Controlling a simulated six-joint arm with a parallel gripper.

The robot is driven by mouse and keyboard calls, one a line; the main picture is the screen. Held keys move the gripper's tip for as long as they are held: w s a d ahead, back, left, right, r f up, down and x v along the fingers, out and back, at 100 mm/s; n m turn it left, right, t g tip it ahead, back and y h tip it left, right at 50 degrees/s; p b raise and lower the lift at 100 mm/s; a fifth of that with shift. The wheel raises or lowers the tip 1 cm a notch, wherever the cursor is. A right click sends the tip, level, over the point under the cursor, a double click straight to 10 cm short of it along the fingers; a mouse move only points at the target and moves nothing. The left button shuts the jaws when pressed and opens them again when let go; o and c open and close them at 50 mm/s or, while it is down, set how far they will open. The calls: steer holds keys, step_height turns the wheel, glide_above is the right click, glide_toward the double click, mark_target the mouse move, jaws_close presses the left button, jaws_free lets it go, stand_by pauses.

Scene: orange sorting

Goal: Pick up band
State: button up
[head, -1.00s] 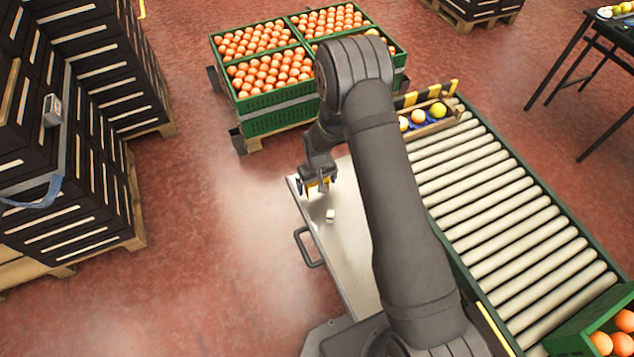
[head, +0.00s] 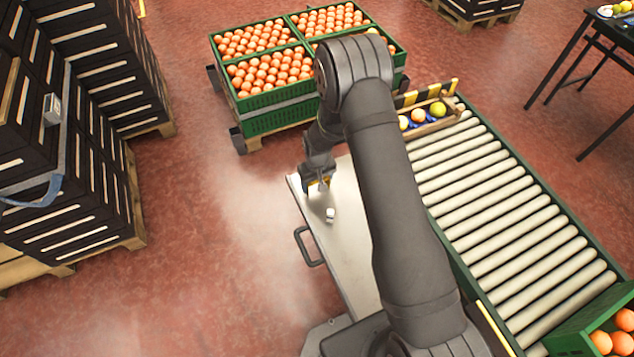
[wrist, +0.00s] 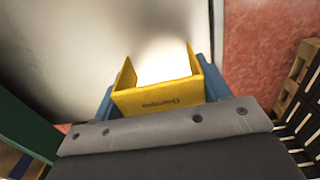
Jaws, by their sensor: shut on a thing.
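The band (wrist: 158,101) is a yellow, U-shaped strip with dark printed lettering, seen close up in the wrist view. My gripper (wrist: 160,84) has a blue finger on each side of it and is shut on the band. In the head view my gripper (head: 318,186) is low over the pale metal table (head: 346,224), near its far left corner. A little yellow shows at the fingertips there. I cannot tell whether the band touches the table top.
A small white item (head: 330,215) stands on the table, close to my gripper. A roller conveyor (head: 510,215) runs along the right, with a wooden fruit crate (head: 431,127) at its far end. Green orange bins (head: 270,121) stand behind. Stacked black crates (head: 75,150) stand left.

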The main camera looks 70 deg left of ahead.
steer(key=shift+r, duration=0.5)
step_height(320, 180, up, 3)
steer(key=shift+f, duration=0.15)
steer(key=w+d+r+m, duration=0.2)
steer(key=w+d+r, duration=0.2)
steer(key=w+d, duration=0.5)
steer(key=w+d+r+m, duration=0.2)
steer(key=w+d+r, duration=0.25)
steer(key=w, duration=0.75)
steer(key=w+d+r+m, duration=0.2)
steer(key=w+d+m, duration=0.4)
steer(key=w+d, duration=0.85)
steer(key=w+d+r+m, duration=0.2)
steer(key=w+d+m, duration=0.5)
steer(key=w+d, duration=0.7)
steer(key=w+a+m, duration=0.1)
steer(key=w+a, duration=0.2)
steer(key=a, duration=0.7)
steer(key=w+a, duration=0.4)
steer(key=a, duration=0.5)
steer(key=r, duration=0.2)
glide_above(421, 113)
steer(key=shift+w+f, duration=0.15)
steer(key=shift+f, duration=5.05)
